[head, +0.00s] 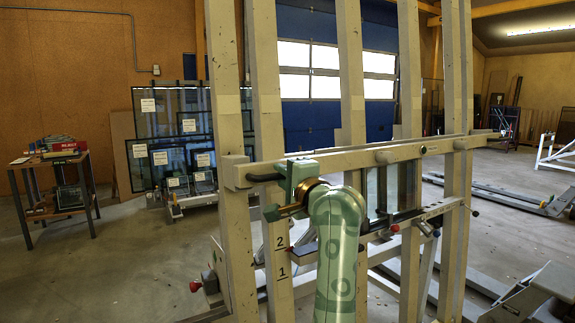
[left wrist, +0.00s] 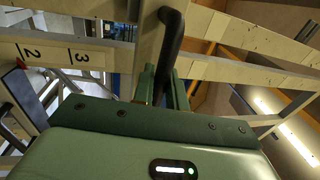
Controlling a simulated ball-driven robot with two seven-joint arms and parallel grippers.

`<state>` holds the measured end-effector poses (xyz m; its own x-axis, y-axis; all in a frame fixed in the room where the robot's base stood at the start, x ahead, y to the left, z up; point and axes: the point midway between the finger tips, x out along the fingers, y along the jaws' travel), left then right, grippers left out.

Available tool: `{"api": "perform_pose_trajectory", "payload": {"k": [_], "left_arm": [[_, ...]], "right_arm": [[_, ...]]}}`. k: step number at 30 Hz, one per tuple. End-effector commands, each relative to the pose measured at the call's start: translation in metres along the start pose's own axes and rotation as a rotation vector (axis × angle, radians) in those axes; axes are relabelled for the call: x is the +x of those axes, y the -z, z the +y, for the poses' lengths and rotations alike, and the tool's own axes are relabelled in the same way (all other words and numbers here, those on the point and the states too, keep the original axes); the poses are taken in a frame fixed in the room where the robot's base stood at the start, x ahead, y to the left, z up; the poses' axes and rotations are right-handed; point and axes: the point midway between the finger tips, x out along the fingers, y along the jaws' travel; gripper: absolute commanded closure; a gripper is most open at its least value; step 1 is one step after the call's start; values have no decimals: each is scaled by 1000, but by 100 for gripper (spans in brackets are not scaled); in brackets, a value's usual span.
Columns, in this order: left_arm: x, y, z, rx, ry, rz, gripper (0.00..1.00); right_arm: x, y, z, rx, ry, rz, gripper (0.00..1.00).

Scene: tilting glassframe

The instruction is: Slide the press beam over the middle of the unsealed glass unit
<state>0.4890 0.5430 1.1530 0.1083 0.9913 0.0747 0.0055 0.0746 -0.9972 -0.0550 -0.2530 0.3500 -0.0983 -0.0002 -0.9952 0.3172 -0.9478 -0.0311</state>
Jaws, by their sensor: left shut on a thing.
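The press beam (head: 345,160) is a long pale bar lying across the uprights of the frame, with a black handle (head: 262,178) near its left end. My left gripper (head: 280,184) is at that end, shut on the handle. In the left wrist view the dark handle (left wrist: 172,45) stands between the two green fingers (left wrist: 163,88). The glass unit (head: 393,190) shows as dark-edged panes below the beam, right of my left arm. Its upper edge is hidden by the beam or ends at it, and my arm may hide its left part. My right gripper is not in view.
A lower ledge (head: 440,209) with knobs crosses the frame under the glass. An upright (head: 275,225) carries the numbers 1 and 2. A small table (head: 62,160) and a rack of labelled panes (head: 165,110) stand at the back left. Floor at the left is clear.

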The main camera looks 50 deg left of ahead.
Motion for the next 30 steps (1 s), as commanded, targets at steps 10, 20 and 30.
{"api": "perform_pose_trajectory", "payload": {"k": [10,20,30], "left_arm": [[-21,3,117,10,-7,1,100],[-29,1,148,3,-5,1,100],[-31,0,157,0,-5,1,100]], "right_arm": [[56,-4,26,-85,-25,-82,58],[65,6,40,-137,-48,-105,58],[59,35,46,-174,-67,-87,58]]}}
